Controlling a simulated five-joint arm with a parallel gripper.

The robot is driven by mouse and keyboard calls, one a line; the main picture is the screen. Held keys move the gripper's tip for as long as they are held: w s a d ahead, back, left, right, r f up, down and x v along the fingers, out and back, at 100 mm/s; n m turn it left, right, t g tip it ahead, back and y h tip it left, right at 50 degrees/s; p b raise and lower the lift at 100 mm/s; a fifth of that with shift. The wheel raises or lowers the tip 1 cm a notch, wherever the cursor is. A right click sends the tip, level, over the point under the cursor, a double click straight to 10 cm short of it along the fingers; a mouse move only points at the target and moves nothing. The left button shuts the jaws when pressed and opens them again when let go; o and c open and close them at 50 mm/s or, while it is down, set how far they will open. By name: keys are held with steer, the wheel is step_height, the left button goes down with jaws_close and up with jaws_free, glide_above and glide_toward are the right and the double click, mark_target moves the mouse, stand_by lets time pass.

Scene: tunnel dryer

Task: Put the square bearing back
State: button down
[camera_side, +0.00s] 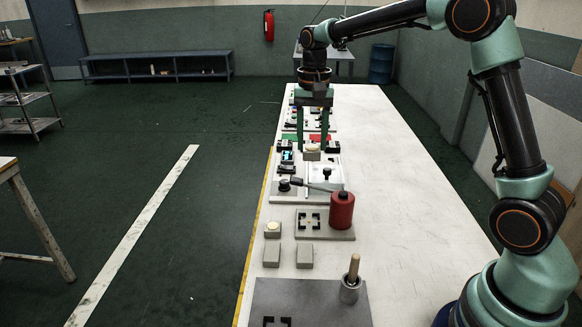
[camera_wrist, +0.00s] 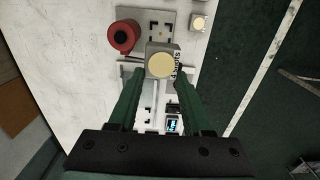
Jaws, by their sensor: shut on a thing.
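My gripper (camera_side: 313,146) is over the far half of the long bench, pointing down. It is shut on a grey square block with a round cream top, the square bearing (camera_side: 312,155). In the wrist view the bearing (camera_wrist: 153,48) sits between the fingertips (camera_wrist: 160,78), with dark lettering along one side. It looks raised above the white dryer unit, but its exact height is unclear. A grey plate with black corner brackets (camera_side: 310,220) stands nearer the camera; it also shows in the wrist view (camera_wrist: 153,17). A similar cream-topped block (camera_side: 272,228) stands left of it.
A red cylinder (camera_side: 342,209) stands on the bracket plate's right side. Two plain grey blocks (camera_side: 271,254) (camera_side: 304,256) stand in front. A metal cup with a wooden handle (camera_side: 350,285) is on the dark near plate (camera_side: 320,310). The bench's right side is clear.

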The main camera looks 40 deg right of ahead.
steer(key=shift+w+r, duration=0.1)
steer(key=shift+r, duration=0.25)
steer(key=w+a+m, duration=0.4)
steer(key=w+m, duration=0.2)
steer(key=m, duration=1.2)
steer(key=f, duration=2)
steer(key=shift+w+d+f, duration=0.25)
steer(key=shift+f, duration=0.15)
steer(key=shift+c, duration=1.7)
jaws_free()
